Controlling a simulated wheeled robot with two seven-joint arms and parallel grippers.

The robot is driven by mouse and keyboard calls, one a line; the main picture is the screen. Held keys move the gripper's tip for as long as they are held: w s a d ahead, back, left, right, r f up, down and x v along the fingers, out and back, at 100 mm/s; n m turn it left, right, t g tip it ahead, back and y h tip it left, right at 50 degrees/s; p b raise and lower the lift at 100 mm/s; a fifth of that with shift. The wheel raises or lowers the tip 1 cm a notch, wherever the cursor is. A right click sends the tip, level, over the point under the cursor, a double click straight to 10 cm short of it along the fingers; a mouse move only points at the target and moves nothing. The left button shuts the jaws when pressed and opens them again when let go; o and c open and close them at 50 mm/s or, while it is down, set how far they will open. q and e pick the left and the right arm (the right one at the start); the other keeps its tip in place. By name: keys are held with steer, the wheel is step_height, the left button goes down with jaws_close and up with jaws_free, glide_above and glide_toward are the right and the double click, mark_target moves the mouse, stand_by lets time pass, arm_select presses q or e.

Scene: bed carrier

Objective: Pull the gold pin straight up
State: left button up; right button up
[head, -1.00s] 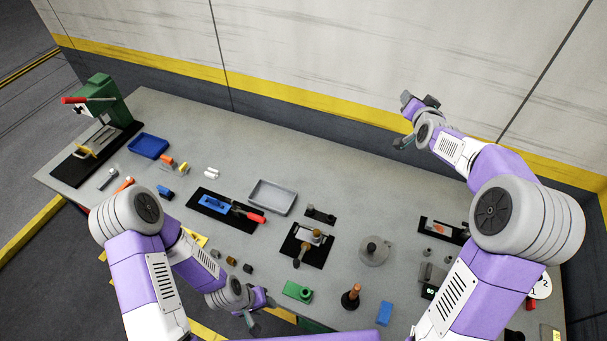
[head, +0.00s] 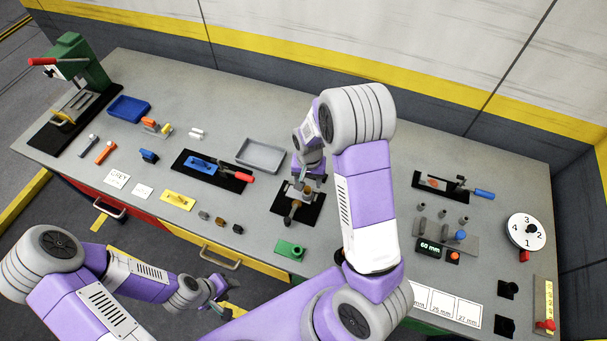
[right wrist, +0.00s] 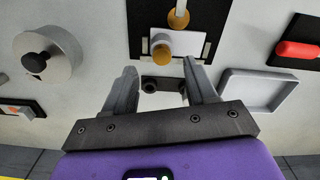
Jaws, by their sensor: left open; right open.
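The gold pin (right wrist: 161,49), a short thick gold piece with a pale round part beside it, stands in a fixture on a black mat (right wrist: 137,35). In the head view the pin (head: 308,189) is partly hidden by my right gripper (head: 309,180). A lever with a gold-brown end (right wrist: 180,18) lies beside the pin, towards the top of the right wrist view. My right gripper (right wrist: 159,68) is open, its fingers pointing at the pin with nothing between them. I cannot tell whether they touch it. My left gripper (head: 222,290) is open and empty, low in front of the bench.
A grey tray (head: 262,167) and a blue tool with a red handle (head: 245,177) lie left of the fixture. A round grey disc with a black knob (right wrist: 47,55) is on the other side. My right arm hides part of the bench.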

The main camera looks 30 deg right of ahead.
mark_target(307, 189)
steer(key=shift+w+f, duration=0.1)
steer(key=shift+f, duration=2.25)
jaws_close()
